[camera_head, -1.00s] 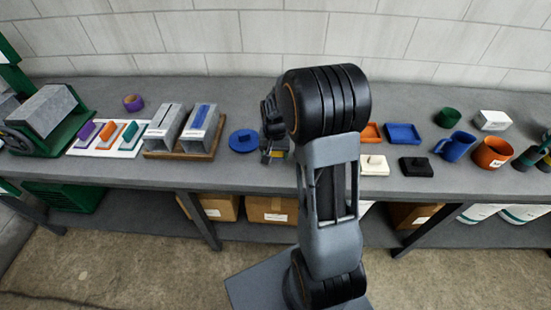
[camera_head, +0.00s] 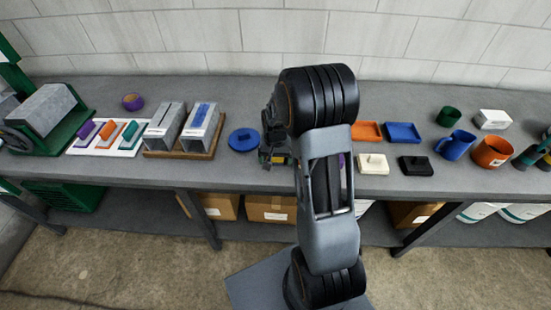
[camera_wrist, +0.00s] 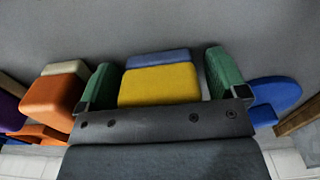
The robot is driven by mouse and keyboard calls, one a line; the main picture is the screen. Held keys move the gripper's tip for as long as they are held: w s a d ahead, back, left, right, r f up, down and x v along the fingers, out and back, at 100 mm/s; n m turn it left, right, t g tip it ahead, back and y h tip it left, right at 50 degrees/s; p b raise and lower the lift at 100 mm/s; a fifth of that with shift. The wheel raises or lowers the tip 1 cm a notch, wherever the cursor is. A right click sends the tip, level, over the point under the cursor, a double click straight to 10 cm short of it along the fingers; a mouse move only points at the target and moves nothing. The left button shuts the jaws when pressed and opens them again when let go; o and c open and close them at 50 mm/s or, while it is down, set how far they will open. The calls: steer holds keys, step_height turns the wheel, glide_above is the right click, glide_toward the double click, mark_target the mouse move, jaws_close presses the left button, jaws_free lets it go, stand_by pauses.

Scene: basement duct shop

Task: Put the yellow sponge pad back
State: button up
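The yellow sponge pad (camera_wrist: 160,84), with a blue-grey layer (camera_wrist: 158,58) along its far side, sits between the two green fingers of my gripper (camera_wrist: 163,88) in the wrist view. The left finger looks close to the pad's side. A narrow gap shows at the right finger, so the fingers look open around it. In the head view my gripper (camera_head: 273,155) is low over the bench, just right of the blue disc (camera_head: 243,140). There the pad is mostly hidden by my gripper and arm.
An orange pad with a cream layer (camera_wrist: 55,97) stands left of my gripper in the wrist view. Orange (camera_head: 367,131) and blue (camera_head: 402,132) trays, cream and black blocks and mugs stand right. Grey holders on a wooden base (camera_head: 180,153) and a white board (camera_head: 106,150) stand left.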

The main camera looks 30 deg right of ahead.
step_height(320, 180, up, 12)
steer(key=shift+f, duration=0.25)
steer(key=s+a+r+n+t, duration=0.2)
steer(key=s+a+r+n, duration=0.1)
steer(key=s, duration=0.5)
steer(key=s+a+r+n+t, duration=0.2)
steer(key=s+a+r+n, duration=0.1)
steer(key=s+a, duration=0.3)
steer(key=shift+s+r, duration=0.65)
steer(key=shift+s, duration=0.2)
